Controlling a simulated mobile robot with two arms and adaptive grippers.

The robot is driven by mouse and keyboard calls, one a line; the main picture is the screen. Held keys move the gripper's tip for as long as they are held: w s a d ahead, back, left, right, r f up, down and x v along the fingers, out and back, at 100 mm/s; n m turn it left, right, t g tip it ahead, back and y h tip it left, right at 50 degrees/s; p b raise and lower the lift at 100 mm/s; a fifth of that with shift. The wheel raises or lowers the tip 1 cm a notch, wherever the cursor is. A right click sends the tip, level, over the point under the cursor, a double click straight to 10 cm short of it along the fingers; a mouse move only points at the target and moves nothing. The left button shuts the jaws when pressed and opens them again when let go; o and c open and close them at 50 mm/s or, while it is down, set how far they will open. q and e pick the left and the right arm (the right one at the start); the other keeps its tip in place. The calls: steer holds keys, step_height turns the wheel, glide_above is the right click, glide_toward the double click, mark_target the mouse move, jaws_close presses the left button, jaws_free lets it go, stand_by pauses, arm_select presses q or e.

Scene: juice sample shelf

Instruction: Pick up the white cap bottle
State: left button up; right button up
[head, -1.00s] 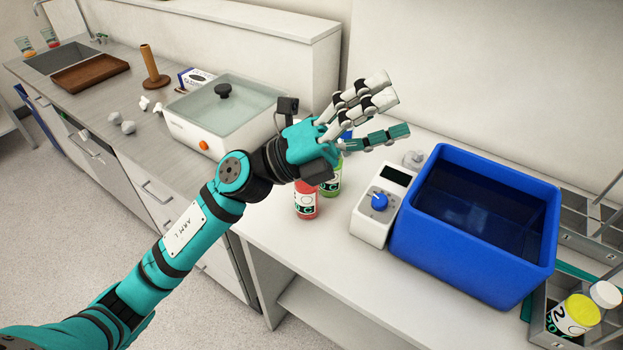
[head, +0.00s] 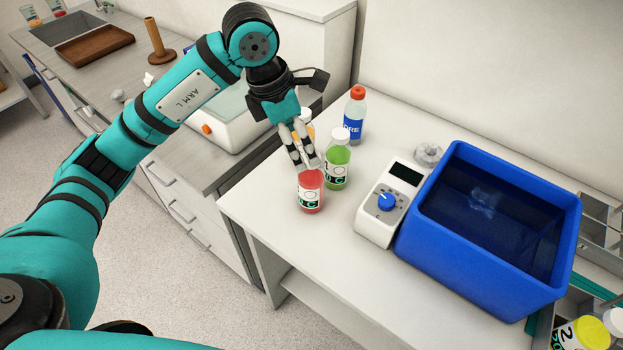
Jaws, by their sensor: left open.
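My left gripper (head: 306,160) is open, its fingers pointing down at the top of the red bottle (head: 311,192). The fingers hide that bottle's cap, and I cannot tell whether they touch it. A green bottle (head: 338,167) with a white cap stands upright just right of the fingers. An orange bottle (head: 297,135) with a white cap stands behind the fingers, partly hidden. A clear bottle (head: 355,117) with a red-orange cap and blue label stands farther back. My right gripper is out of view.
A white device with a blue knob (head: 388,203) stands right of the bottles, beside a deep blue tub (head: 478,268) of dark liquid. The white counter (head: 270,205) is clear left of the red bottle.

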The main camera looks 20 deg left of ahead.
mark_target(306, 158)
arm_select(q)
steer(key=p+x, duration=0.1)
steer(key=x, duration=0.5)
steer(key=shift+d, duration=0.1)
steer(key=shift+d+f+p, duration=0.15)
steer(key=shift+f+p, duration=0.15)
steer(key=shift+p, duration=0.15)
steer(key=p+x, duration=0.2)
steer(key=x, duration=0.1)
steer(key=shift+w+d+f, duration=0.15)
steer(key=shift+d+f, duration=0.05)
steer(key=shift+d, duration=0.05)
steer(key=shift+w+d+f, duration=0.1)
steer(key=shift+w+f, duration=0.05)
steer(key=shift+f, duration=0.4)
steer(key=c, duration=1.5)
steer(key=shift+c, duration=0.5)
steer(key=shift+r, duration=0.15)
